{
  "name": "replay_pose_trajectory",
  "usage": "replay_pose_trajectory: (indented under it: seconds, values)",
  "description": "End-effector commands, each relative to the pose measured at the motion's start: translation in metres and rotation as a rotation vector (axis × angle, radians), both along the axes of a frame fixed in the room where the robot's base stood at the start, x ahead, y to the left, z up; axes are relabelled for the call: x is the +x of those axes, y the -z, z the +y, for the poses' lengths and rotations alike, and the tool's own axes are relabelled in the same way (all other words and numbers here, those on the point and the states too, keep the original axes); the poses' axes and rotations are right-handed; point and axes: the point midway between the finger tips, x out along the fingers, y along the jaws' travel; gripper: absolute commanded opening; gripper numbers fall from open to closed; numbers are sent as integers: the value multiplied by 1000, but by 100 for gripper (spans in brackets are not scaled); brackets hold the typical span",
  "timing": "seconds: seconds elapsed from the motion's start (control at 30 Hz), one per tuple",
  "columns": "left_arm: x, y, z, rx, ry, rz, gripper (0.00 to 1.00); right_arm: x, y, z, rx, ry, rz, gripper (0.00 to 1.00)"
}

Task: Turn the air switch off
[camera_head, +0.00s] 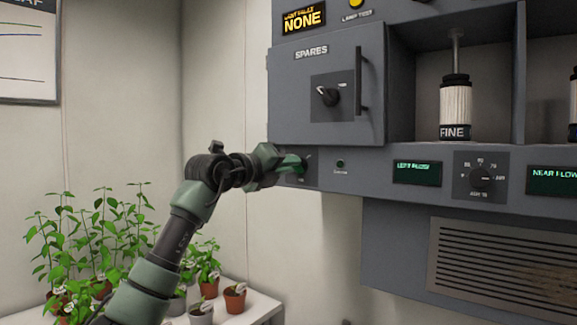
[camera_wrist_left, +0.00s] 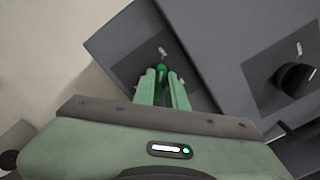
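The air switch shows as a small green lever (camera_wrist_left: 162,72) on a dark square plate in the left wrist view. In the head view this plate (camera_head: 309,181) is at the lower left of the grey cabinet, mostly covered by my gripper, and its label is not readable. My left gripper (camera_head: 297,163) is at the plate. In the left wrist view its two green fingers (camera_wrist_left: 163,82) stand close together, one on each side of the lever, and look shut on it. The lever's exact position is partly hidden. My right gripper is not in view.
The spares door (camera_head: 300,115) with a black knob (camera_head: 328,96) and upright handle is just above. A small indicator (camera_head: 340,163), a display (camera_head: 417,172) and a dial (camera_head: 483,176) are to the right. Potted plants (camera_head: 100,240) stand on a white shelf (camera_head: 262,307) below left.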

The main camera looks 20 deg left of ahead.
Motion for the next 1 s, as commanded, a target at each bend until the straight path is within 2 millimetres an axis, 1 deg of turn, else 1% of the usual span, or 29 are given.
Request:
replay_pose_trajectory:
  seconds: [0.03,0.07,0.33,0.43,0.57,0.8,0.9,1.0]
  values:
    - [0,-1,0,-1,0,-1,28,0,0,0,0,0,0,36]
    - [0,-1,0,-1,0,-1,33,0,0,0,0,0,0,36]
    - [0,0,0,1,0,0,33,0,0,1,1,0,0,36]
    - [-4,1,2,2,-1,-1,33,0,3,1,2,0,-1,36]
    - [-20,3,9,3,-1,-4,33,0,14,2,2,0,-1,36]
    - [-58,3,22,2,-1,-4,33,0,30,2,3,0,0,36]
    - [-68,2,25,1,0,-2,33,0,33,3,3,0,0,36]
    - [-72,1,27,1,-1,-1,33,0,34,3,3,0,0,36]
